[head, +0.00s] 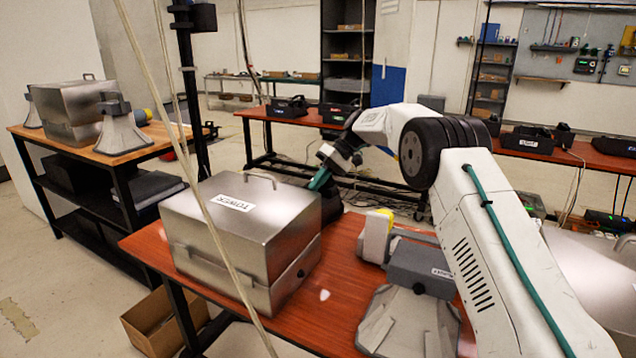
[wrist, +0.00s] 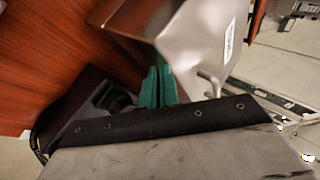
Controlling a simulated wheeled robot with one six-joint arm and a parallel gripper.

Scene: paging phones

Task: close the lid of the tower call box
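The tower call box (head: 215,245) is a brushed-metal box with a TOWER label and a handle on its lid (head: 272,207). It stands on the red-brown table. The lid lies down over the base, and I see no clear gap at the visible seam. My gripper (head: 320,179) has teal fingers and is at the far right side of the box, near the lid's top edge. In the wrist view the fingers (wrist: 157,88) are together, with nothing seen between them, beside the metal lid (wrist: 195,40). I cannot tell whether they touch it.
A black device (head: 331,205) stands just behind the box. A grey phone unit (head: 421,268) is to the right, under my arm. A pale cable (head: 213,225) hangs across the front of the view. Another metal box (head: 75,105) stands on the left table.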

